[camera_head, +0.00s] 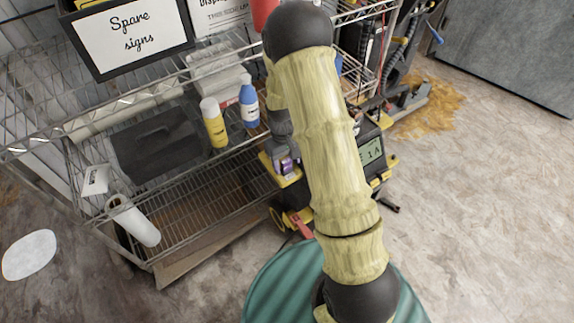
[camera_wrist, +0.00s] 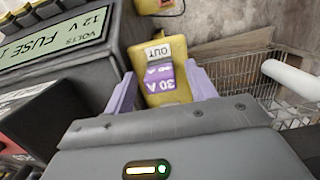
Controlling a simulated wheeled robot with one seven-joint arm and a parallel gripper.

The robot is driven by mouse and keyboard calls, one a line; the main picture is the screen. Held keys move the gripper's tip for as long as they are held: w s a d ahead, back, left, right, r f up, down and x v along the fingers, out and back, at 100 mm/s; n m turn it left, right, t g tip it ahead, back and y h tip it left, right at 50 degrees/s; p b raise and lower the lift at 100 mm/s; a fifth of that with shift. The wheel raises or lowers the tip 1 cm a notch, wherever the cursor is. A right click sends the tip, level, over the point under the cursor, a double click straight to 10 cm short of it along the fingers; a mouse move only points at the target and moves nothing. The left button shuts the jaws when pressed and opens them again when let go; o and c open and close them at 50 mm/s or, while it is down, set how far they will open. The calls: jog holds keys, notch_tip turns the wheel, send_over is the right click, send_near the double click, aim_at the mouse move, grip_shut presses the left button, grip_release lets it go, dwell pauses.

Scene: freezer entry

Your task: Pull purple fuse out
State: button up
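The purple fuse (camera_wrist: 160,80), marked 30 A, sits in a yellow holder (camera_wrist: 172,49) with an OUT label, in the middle of the wrist view. My gripper (camera_wrist: 162,86) has its two lilac fingers on either side of the fuse. Yellow holder surface shows between the fuse and each finger, so the gripper is open and not pressed on it. In the head view my arm hides most of the gripper and the tester; a small purple patch (camera_head: 287,166) shows beside the arm, and I cannot tell if it is fuse or finger.
The dark tester with a display (camera_wrist: 55,40) stands close on the left in the wrist view. A wire shelf (camera_head: 205,205) holds a yellow bottle (camera_head: 214,124), a blue bottle (camera_head: 249,103) and a white roll (camera_head: 136,222). The floor on the right is open.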

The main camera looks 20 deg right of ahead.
aim_at(287, 161)
jog(key=c, duration=1.1)
jog(key=shift+r+p, duration=0.75)
jog(key=shift+p, duration=0.9)
dwell(0.9)
jog(key=shift+r, duration=0.1)
jog(key=shift+r+p, duration=2.4)
jog(key=shift+r, duration=0.3)
